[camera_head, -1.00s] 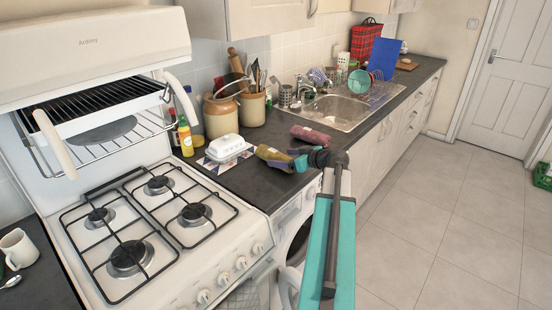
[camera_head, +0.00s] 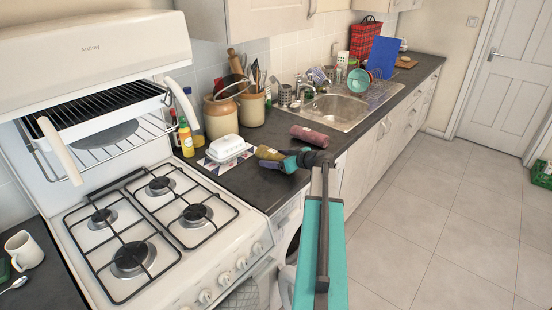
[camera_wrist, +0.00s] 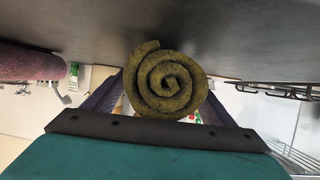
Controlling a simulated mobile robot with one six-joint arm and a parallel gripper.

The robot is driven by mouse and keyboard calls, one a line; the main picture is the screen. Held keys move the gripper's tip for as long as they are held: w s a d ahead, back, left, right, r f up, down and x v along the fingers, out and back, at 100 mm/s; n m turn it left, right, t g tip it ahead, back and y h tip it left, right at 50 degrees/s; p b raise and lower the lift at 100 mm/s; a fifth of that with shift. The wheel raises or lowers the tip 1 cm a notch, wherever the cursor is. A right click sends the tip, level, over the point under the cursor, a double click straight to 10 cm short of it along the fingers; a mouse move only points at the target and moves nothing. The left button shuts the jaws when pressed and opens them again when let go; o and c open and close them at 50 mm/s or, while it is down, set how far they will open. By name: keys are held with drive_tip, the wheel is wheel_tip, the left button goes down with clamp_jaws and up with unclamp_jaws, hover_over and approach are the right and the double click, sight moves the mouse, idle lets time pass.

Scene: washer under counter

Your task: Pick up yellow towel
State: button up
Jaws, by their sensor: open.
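The yellow towel (camera_head: 269,153) is rolled up and lies on the dark counter, between the butter dish and the pink rolled towel. In the wrist view its spiral end (camera_wrist: 168,82) faces the camera, and the picture appears upside down. My gripper (camera_head: 287,159) is at the near end of the towel, low over the counter. In the wrist view its dark fingers are spread to either side of the roll. The gripper is open; whether the fingers touch the towel cannot be told. The arm hides part of the washer below the counter.
A pink rolled towel (camera_head: 309,137) lies just behind, towards the sink (camera_head: 342,109). A white butter dish (camera_head: 227,147) stands to the left, next to the gas hob (camera_head: 150,230). Utensil pots (camera_head: 221,112) stand against the wall.

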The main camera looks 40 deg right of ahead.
sight(272, 150)
idle(0.4)
drive_tip(key=c, duration=1.3)
drive_tip(key=shift+r, duration=0.15)
drive_tip(key=shift+r+b, duration=0.85)
drive_tip(key=shift+r, duration=0.5)
drive_tip(key=shift+s+d+r, duration=0.1)
drive_tip(key=shift+d+r, duration=0.15)
drive_tip(key=s+d+b, duration=0.1)
drive_tip(key=s+d, duration=0.1)
drive_tip(key=d, duration=0.2)
drive_tip(key=s+d+r+b, duration=0.1)
drive_tip(key=s+d+b, duration=0.1)
drive_tip(key=d, duration=0.2)
drive_tip(key=s+d+b, duration=0.1)
drive_tip(key=s+d, duration=0.1)
drive_tip(key=d, duration=0.2)
drive_tip(key=shift+s+d+r+b, duration=0.15)
drive_tip(key=shift+s+d+b, duration=0.15)
drive_tip(key=shift+s, duration=0.1)
drive_tip(key=shift+s+d+r, duration=0.1)
drive_tip(key=shift+s+d, duration=0.25)
drive_tip(key=shift+d, duration=0.15)
